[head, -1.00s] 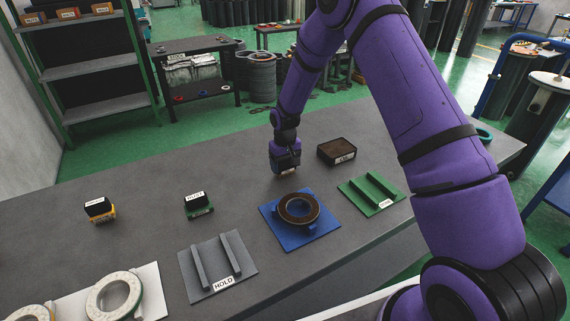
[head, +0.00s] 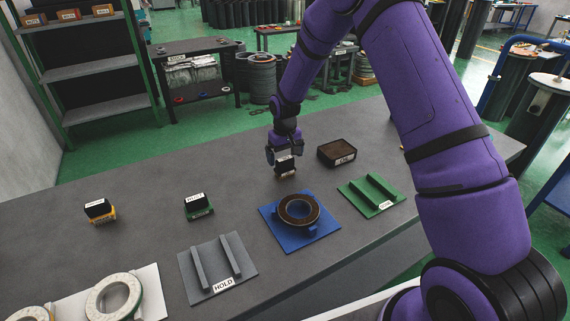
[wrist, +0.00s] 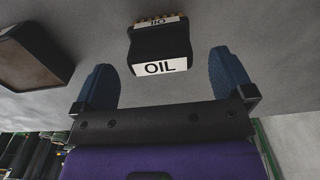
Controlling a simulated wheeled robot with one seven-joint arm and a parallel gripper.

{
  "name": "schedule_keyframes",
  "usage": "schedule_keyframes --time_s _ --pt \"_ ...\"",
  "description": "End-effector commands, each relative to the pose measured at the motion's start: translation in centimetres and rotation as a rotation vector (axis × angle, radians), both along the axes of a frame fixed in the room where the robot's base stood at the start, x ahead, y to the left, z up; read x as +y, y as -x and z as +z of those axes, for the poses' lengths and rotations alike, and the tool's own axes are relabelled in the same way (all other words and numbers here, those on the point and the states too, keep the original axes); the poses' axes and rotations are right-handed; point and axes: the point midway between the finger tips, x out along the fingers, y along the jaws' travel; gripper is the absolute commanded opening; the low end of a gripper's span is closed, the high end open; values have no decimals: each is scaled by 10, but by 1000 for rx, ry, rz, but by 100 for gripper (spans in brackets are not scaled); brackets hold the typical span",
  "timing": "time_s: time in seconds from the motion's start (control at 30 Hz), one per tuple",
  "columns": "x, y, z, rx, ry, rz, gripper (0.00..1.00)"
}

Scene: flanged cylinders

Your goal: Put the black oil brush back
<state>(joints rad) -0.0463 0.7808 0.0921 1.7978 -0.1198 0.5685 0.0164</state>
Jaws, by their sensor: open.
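The black oil brush (head: 286,167) stands on the grey table behind the blue pad. In the wrist view the brush (wrist: 158,42) shows a black body, white OIL labels and a tan-and-dark edge at its far side. My gripper (head: 284,152) is over the brush and open. In the wrist view its two blue fingers (wrist: 162,62) are spread, one to each side of the near end of the brush, with gaps between. The dark open tray (head: 337,151), with a label on its front, sits just right of the brush; it also shows in the wrist view (wrist: 35,50).
A blue pad (head: 315,234) holds a dark ring. A green pad with rails (head: 371,195) lies to the right and a grey HOLD pad (head: 218,267) to the left. A green brush (head: 198,206) and a yellow brush (head: 100,211) stand farther left. Pale flanged rings (head: 112,297) lie front left.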

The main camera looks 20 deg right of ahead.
Motion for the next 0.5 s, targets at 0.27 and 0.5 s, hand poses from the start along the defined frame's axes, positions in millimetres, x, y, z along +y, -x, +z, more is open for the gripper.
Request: schedule_keyframes --time_s 0.27,0.5 --pt "0 0 54 -2 0 -1 99" --pt "0 0 74 0 0 0 99"
